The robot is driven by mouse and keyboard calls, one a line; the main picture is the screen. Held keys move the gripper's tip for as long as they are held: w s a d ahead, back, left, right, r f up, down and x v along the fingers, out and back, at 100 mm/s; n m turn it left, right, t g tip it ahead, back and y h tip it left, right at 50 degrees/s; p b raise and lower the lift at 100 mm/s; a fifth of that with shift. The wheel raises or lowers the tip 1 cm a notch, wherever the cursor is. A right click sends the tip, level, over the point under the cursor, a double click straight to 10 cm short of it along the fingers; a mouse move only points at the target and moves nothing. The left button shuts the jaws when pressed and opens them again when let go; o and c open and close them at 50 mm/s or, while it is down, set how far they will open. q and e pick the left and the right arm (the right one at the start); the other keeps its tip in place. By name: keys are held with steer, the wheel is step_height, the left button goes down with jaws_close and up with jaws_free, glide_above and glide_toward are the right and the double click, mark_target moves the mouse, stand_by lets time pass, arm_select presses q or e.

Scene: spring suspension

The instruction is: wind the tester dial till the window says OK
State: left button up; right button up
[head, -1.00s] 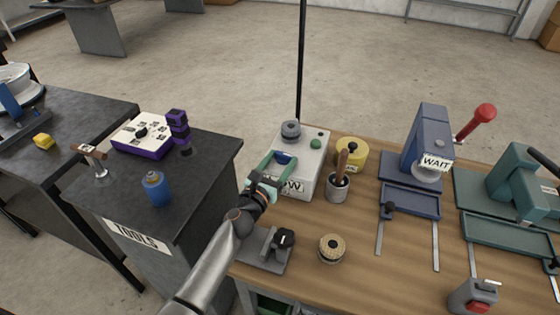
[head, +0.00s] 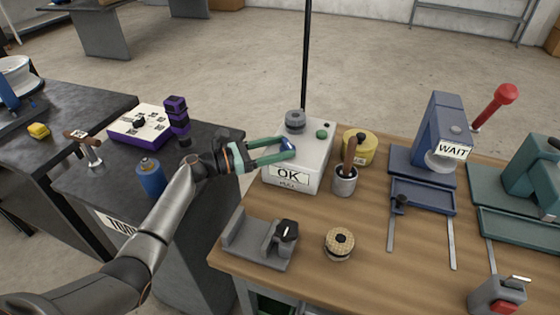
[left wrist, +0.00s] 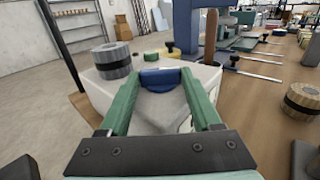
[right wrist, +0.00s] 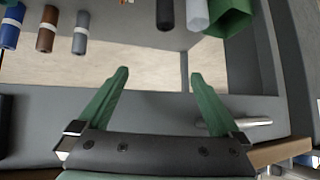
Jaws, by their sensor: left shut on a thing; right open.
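The tester is a white box (head: 310,150) at the back left of the wooden bench. Its front window (head: 289,175) reads OK, with a smaller line below that looks like MAX. The blue dial (head: 287,144) on its top shows between the green fingers of my left gripper (head: 291,148), which is shut on it. In the left wrist view the dial (left wrist: 160,77) sits between the fingertips. My right gripper (right wrist: 158,74) is open and empty in the right wrist view; it is not in the head view.
A grey ribbed knob (head: 295,121) and a green button (head: 322,134) are also on the tester. A cup with a brown handle (head: 345,180) and a yellow tin (head: 358,148) stand right of it. A blue press (head: 440,135) with a WAIT sign is farther right.

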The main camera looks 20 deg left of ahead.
arm_select(q)
steer(key=m+g+b, duration=0.1)
steer(key=g+h+b, duration=0.1)
steer(key=b, duration=0.1)
steer(key=shift+w+a+f+m+h, duration=0.2)
steer(key=shift+f+m+h, duration=0.1)
steer(key=shift+m, duration=0.1)
steer(key=shift+r+m+g+h+b, duration=0.1)
steer(key=shift+m+g+h+b, duration=0.25)
steer(key=shift+g+b, duration=0.55)
steer(key=shift+w+r+m+g+b, duration=0.15)
steer(key=shift+m+g+b, duration=0.2)
steer(key=shift+b, duration=0.25)
arm_select(e)
steer(key=f, duration=0.1)
steer(key=a+f, duration=0.1)
steer(key=f, duration=0.3)
steer(key=shift+w+a, duration=0.25)
arm_select(q)
steer(key=o, duration=1.4)
steer(key=shift+r, duration=0.15)
arm_select(e)
steer(key=shift+r, duration=0.1)
